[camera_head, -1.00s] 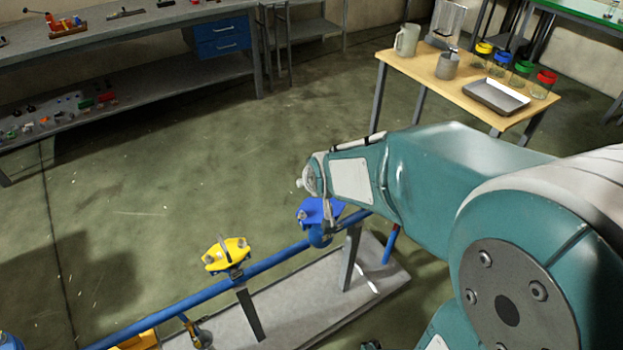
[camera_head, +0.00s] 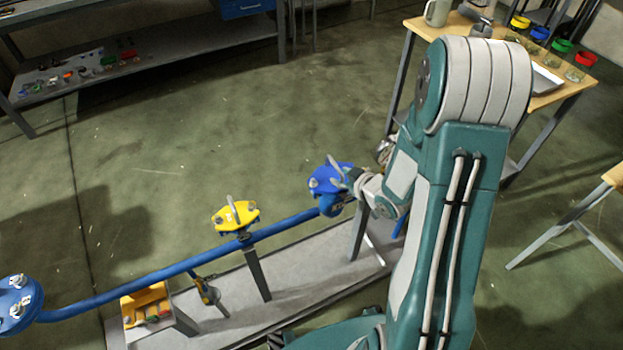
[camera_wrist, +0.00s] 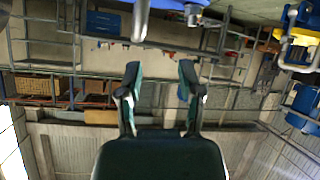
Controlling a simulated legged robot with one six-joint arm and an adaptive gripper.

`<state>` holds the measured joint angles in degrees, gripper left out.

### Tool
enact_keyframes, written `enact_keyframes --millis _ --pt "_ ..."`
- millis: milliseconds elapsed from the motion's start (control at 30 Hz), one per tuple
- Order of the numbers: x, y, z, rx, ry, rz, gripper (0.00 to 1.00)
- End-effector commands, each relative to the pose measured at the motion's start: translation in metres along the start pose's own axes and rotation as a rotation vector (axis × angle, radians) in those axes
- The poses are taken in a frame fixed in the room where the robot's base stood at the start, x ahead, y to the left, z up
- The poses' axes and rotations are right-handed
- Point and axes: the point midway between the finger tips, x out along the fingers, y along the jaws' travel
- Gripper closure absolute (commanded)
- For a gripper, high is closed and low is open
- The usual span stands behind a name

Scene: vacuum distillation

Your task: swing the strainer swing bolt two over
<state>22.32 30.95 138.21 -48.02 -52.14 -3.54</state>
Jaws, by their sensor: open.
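A blue-topped fitting (camera_head: 326,180), which looks like the strainer, stands on the blue pipe in the head view, right of the middle. A grey swing bolt (camera_head: 337,168) slants up over its blue top; I cannot tell which numbered bolt it is. In the wrist view my gripper (camera_wrist: 160,68) is open, with two dark fingers apart and nothing between them. A grey rod (camera_wrist: 140,18) hangs just beyond the fingertips, beside blue metal (camera_wrist: 178,4) and a nut (camera_wrist: 192,15). In the head view my arm's end is close at the fitting's right, its fingers not clear.
A yellow-topped fitting (camera_head: 236,215) stands on the pipe (camera_head: 150,280) to the left, and a blue flange (camera_head: 17,303) is at far left. A grey base (camera_head: 290,290) lies below. A wooden table (camera_head: 455,30) with jars is behind my arm. Open floor lies left.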

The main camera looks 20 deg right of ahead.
Motion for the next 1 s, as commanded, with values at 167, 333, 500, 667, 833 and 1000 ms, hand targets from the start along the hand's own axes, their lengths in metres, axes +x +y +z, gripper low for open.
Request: enact_keyframes --millis 167,333,500,667,833,1000 --pt "-0.005 -0.021 0.024 0.021 0.112 -0.107 0.53" --pt "-0.007 -0.029 0.028 0.032 0.163 -0.147 0.53" --pt "0.009 -0.033 0.024 0.028 0.165 -0.151 0.53" --pt "0.038 -0.037 0.02 0.029 0.163 -0.152 0.53" --pt "0.068 -0.041 0.014 0.029 0.164 -0.149 0.53" --pt "0.089 -0.044 0.011 0.029 0.162 -0.149 0.53"
